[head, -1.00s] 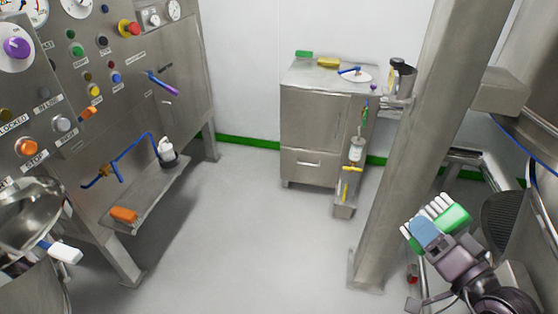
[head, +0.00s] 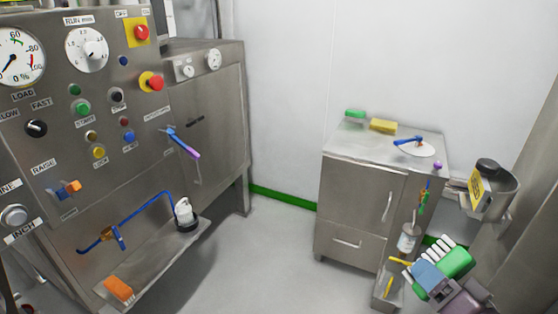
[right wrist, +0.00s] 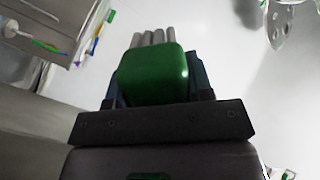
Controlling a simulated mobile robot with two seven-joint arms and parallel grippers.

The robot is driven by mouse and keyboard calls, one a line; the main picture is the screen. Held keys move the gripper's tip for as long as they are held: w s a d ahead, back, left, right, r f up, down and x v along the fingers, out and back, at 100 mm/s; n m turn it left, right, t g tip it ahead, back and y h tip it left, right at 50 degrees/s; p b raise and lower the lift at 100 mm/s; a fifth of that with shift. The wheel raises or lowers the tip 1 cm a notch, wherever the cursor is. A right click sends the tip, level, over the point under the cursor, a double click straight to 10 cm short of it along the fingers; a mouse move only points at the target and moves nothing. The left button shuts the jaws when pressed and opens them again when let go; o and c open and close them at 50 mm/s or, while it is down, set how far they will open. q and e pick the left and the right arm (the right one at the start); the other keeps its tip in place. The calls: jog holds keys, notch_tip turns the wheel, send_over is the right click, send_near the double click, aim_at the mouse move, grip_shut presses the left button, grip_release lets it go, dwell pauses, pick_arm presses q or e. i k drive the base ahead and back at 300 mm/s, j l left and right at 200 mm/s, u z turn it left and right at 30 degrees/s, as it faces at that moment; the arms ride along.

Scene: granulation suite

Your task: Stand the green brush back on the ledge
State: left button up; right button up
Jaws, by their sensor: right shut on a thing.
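The green brush (head: 457,262), a green block with a row of white bristle tufts, is at the lower right of the head view. My right gripper (head: 434,277) is shut on it and holds it in the air, in front of the steel cabinet's right side. In the right wrist view the green block (right wrist: 153,75) sits between the fingers (right wrist: 155,97), with its bristles pointing away. A steel ledge (head: 152,262) runs below the control panel at left. An orange block (head: 118,288) is at its near end. My left gripper is not in view.
A white bottle (head: 184,212) in a dark holder stands at the ledge's far end, by a blue bent pipe (head: 140,212). The steel cabinet (head: 360,195) carries a green block (head: 355,114) and a yellow block (head: 383,126). Open floor lies between ledge and cabinet.

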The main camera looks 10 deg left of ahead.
aim_at(162, 246)
jog(key=i+u, duration=0.2)
jog(key=u, duration=0.3)
jog(key=i+l+u, duration=0.15)
jog(key=u, duration=0.3)
jog(key=i+l+u, duration=0.15)
jog(key=u, duration=0.35)
jog(key=i+l+u, duration=0.1)
jog(key=l+u, duration=0.35)
jog(key=i+l+u, duration=0.2)
jog(key=l+u, duration=0.25)
